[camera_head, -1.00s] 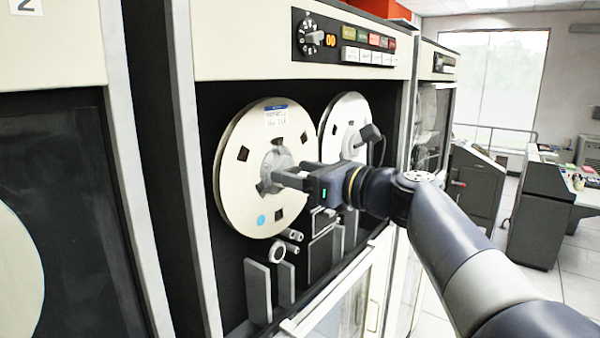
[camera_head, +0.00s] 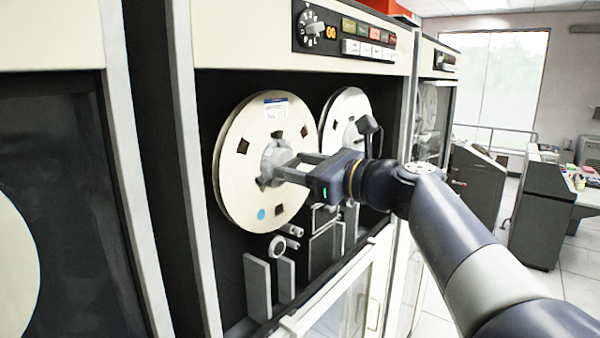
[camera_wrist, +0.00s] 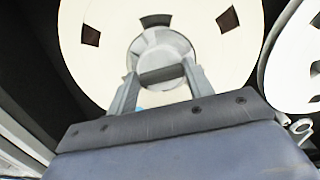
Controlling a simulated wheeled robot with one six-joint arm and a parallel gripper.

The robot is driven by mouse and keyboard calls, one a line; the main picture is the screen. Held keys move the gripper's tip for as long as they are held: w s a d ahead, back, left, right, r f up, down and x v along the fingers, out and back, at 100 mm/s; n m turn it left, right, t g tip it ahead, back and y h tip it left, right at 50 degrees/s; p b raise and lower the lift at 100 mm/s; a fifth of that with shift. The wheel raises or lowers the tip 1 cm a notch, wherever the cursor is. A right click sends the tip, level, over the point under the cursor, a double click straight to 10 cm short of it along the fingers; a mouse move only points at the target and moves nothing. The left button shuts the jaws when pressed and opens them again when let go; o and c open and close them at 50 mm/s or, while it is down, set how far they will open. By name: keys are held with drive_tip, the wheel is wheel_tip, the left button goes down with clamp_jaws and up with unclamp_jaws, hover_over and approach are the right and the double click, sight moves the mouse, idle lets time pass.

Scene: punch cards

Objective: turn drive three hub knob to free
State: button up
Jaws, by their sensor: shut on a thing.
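The hub knob (camera_wrist: 163,76) is a grey bar at the centre of the left cream tape reel (camera_head: 240,190), on the round hub (camera_head: 273,155). My gripper (camera_head: 282,168) reaches in from the right and is shut on this knob. In the wrist view the two fingers of my gripper (camera_wrist: 162,88) stand on either side of the bar. The fingers hide part of the knob in the head view, and I cannot read any free or lock mark.
A second reel (camera_head: 340,112) sits to the right in the same drive. Tape guides (camera_head: 258,285) stick out below the left reel. A control panel (camera_head: 345,35) with a dial and coloured buttons is above. Grey machines (camera_head: 540,215) stand at the far right.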

drive_tip(key=shift+s+a+f+n+b, duration=0.1)
drive_tip(key=shift+f+n+b, duration=0.1)
drive_tip(key=shift+n+b, duration=3.1)
drive_tip(key=shift+s+f+n+b, duration=0.15)
drive_tip(key=shift+n+b, duration=1.9)
drive_tip(key=shift+n, duration=2.45)
drive_tip(key=shift+w, duration=0.1)
drive_tip(key=o, duration=1)
drive_tip(key=shift+r, duration=0.1)
drive_tip(key=b+v, duration=0.2)
drive_tip(key=v, duration=0.8)
drive_tip(key=shift+s+d, duration=0.3)
